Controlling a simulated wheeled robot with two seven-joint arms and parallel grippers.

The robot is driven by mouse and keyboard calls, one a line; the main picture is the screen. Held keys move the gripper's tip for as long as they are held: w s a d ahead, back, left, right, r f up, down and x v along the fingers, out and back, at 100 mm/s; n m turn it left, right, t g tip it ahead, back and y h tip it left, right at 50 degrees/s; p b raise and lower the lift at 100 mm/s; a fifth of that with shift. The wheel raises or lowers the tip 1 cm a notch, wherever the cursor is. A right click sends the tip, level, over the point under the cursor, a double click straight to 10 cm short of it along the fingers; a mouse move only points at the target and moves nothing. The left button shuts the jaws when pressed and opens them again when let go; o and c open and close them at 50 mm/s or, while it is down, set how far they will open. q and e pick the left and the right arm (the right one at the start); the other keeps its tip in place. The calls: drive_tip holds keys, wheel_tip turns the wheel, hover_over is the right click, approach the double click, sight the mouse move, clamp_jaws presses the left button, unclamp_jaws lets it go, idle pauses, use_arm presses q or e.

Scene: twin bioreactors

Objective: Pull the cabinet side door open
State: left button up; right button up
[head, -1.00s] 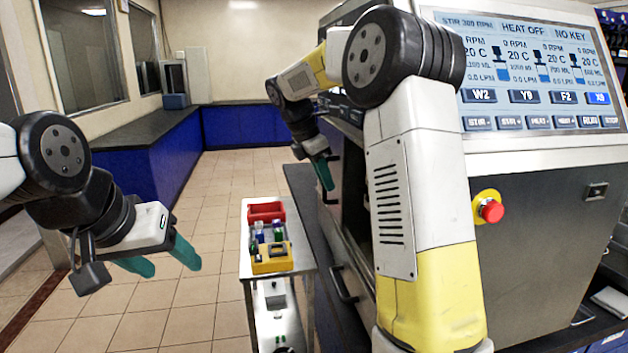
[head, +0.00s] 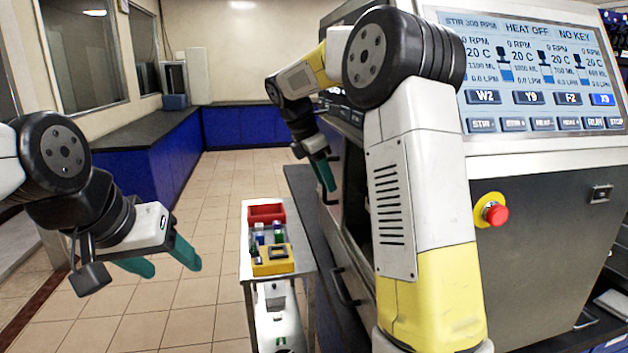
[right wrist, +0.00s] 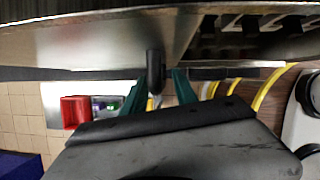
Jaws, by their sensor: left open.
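The cabinet (head: 545,250) stands on the right, with its side face turned toward the aisle and partly hidden behind my right arm. My right gripper (head: 322,172) is at the side door's upright dark handle. In the right wrist view, the black door handle (right wrist: 155,72) stands between the green fingertips of my right gripper (right wrist: 160,88), which are close around it. The grey door panel (right wrist: 100,45) shows above and left of the handle. Whether the door stands ajar is unclear. My left gripper (head: 165,260) is open and empty over the floor at the left.
A metal cart (head: 304,262) with a red bin (head: 267,212), small bottles and a yellow box (head: 273,260) stands beside the cabinet, below my right gripper. A red stop button (head: 496,214) is on the cabinet front. The tiled floor between cart and blue counters (head: 245,127) is clear.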

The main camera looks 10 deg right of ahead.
drive_tip(key=v, duration=0.7)
drive_tip(key=shift+r, duration=0.2)
drive_tip(key=shift+a, duration=0.15)
